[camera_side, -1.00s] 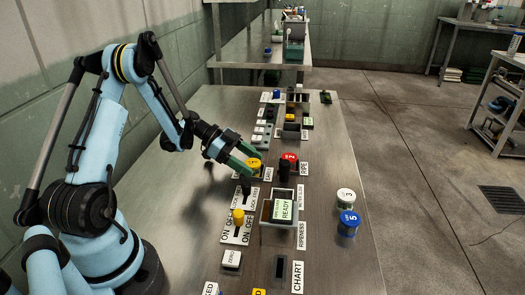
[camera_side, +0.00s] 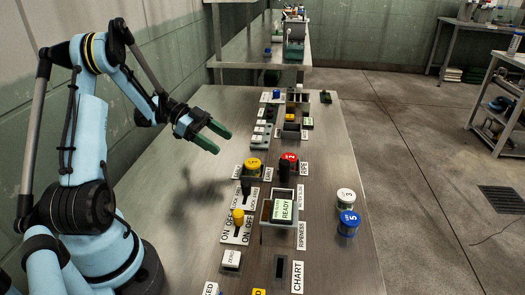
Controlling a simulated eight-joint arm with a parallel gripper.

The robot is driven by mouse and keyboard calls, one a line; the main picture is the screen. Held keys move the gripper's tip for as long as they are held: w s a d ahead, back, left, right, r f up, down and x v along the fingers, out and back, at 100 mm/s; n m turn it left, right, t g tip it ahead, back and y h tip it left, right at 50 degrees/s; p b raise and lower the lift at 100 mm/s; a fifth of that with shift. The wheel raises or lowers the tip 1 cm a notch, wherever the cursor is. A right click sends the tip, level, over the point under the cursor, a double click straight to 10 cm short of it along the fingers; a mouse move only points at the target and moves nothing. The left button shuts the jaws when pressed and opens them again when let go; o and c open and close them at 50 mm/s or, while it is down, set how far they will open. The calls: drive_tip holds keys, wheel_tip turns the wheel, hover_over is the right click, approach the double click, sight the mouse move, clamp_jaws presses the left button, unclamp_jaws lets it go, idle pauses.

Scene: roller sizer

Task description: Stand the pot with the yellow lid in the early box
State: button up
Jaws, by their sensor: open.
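The pot with the yellow lid (camera_side: 253,164), marked 1, stands upright beside the EARLY label (camera_side: 267,173). Its lower part sits in what looks like the small dark early box (camera_side: 252,178); the box walls are hard to make out. My gripper (camera_side: 222,141) has green fingers, is open and empty, and hangs above and left of the pot, apart from it.
A red-lidded pot (camera_side: 289,159) stands by the RIPE label (camera_side: 305,168). White-lidded (camera_side: 345,197) and blue-lidded (camera_side: 348,220) pots stand at the right edge. A READY display (camera_side: 283,210) and a yellow-knobbed switch (camera_side: 238,216) are nearer. The bench's left side is clear.

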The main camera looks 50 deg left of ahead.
drive_tip(key=w+d+r+n+g+y, duration=0.2)
drive_tip(key=d+r+n+y, duration=0.25)
drive_tip(key=d, duration=0.55)
drive_tip(key=s+d+r+n+t+y, duration=0.2)
drive_tip(key=s+d+n+y, duration=0.3)
drive_tip(key=d, duration=0.6)
drive_tip(key=shift+s+r+n+t+y, duration=0.35)
drive_tip(key=shift+s+r+n, duration=0.1)
drive_tip(key=shift+s+n, duration=0.5)
